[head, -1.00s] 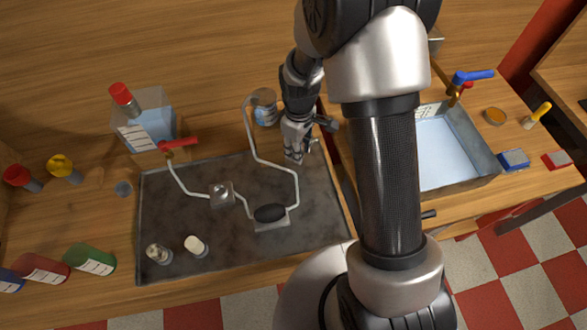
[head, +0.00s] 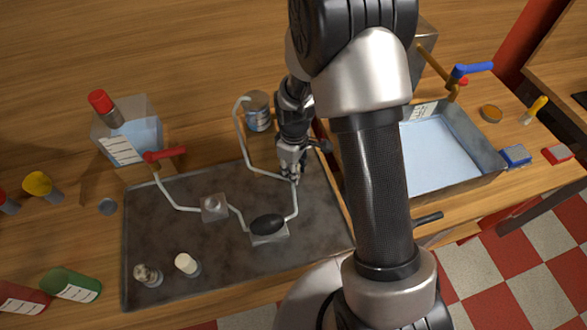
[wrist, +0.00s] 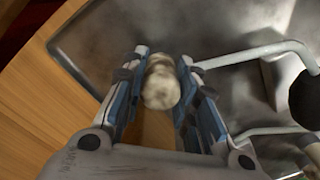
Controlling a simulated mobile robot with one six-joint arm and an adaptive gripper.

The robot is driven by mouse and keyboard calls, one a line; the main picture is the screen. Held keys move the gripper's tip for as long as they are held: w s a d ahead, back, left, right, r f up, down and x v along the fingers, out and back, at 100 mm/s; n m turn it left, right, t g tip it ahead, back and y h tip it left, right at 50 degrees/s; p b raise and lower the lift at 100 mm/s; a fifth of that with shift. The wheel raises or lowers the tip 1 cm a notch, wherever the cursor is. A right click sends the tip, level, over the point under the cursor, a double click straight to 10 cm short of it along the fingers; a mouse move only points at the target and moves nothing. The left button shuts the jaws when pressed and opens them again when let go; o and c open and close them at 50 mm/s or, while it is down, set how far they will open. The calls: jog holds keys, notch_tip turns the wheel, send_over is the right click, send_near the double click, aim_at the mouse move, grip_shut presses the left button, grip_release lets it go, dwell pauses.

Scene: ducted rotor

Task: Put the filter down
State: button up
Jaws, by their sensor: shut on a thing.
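My gripper (wrist: 163,57) is shut on the filter (wrist: 161,86), a short mottled cream and grey cylinder between the two fingers in the wrist view. In the head view my gripper (head: 290,174) is over the right part of the dark grey tray (head: 225,270), close to the bend of the pale pipe (head: 296,200). The filter cannot be made out there. Whether it touches the tray is not clear. A mottled cylinder (head: 148,275) and a white cylinder (head: 187,264) stand at the tray's front left.
The pipe carries a black bulb (head: 267,224) and a red-handled valve (head: 165,155). A tin (head: 257,112) and a clear tank (head: 128,138) stand behind the tray. A water basin (head: 478,148) is at the right. The tray's front right is clear.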

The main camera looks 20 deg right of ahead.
jog(key=o, duration=1)
jog(key=shift+f, duration=0.1)
notch_tip(320, 180, up, 12)
jog(key=p, duration=0.4)
jog(key=s+r+m+t, duration=0.15)
jog(key=s+r, duration=0.25)
jog(key=r, duration=0.4)
jog(key=s+r+m+t, duration=0.1)
jog(key=s+r+m, duration=0.2)
jog(key=s+r, duration=0.35)
jog(key=shift+s+r+m+t, duration=0.35)
jog(key=shift+s+r+m, duration=0.4)
jog(key=shift+s+r, duration=0.8)
jog(key=shift+s+r+m+t, duration=0.35)
jog(key=shift+s+r+m, duration=0.45)
jog(key=shift+s, duration=1.3)
jog(key=shift+s+r+m+t, duration=0.35)
jog(key=shift+s+r+m, duration=0.35)
jog(key=shift+s+r, duration=0.85)
jog(key=shift+s+f, duration=0.25)
jog(key=shift+f, duration=0.1)
